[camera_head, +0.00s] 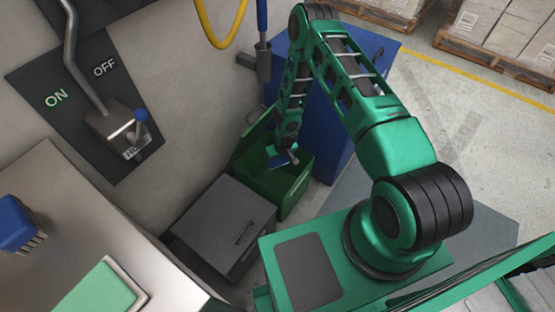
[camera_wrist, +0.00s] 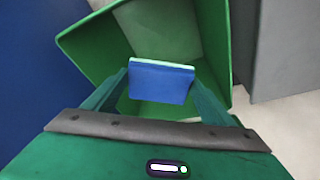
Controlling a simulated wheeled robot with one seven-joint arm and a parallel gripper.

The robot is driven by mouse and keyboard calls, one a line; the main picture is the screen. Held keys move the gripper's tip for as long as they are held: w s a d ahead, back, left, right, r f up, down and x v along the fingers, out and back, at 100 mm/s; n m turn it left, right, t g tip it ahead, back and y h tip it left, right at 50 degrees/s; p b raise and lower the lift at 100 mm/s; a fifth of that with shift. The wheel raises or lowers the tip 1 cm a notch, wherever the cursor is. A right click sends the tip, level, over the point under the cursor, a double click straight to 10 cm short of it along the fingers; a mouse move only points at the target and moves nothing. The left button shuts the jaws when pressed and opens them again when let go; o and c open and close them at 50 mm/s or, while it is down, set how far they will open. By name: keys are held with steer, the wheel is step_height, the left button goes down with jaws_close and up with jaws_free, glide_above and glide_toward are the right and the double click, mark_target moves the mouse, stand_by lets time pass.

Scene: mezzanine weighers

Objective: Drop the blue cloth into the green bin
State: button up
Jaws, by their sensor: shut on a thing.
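My gripper (camera_head: 287,152) is shut on the blue cloth (camera_wrist: 162,82), a folded blue piece with a pale edge along its top. The cloth also shows small and dark at my gripper's tip in the head view (camera_head: 281,160). The green bin (camera_head: 292,201) stands on the floor with its lid up and its mouth open. In the wrist view the green bin's rim (camera_wrist: 80,38) surrounds the cloth, which is over the open mouth. How far down the cloth is relative to the rim is hard to tell. Part of the bin is hidden by my gripper.
A grey lidded bin (camera_head: 225,222) stands left of the green one, lid closed. A blue cabinet (camera_head: 335,150) stands close behind and right. A wall lever panel (camera_head: 105,105) is at upper left.

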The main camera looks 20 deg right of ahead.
steer(key=o, duration=1.1)
steer(key=shift+r, duration=0.15)
steer(key=v, duration=1)
steer(key=shift+r, duration=0.2)
steer(key=shift+s, duration=0.1)
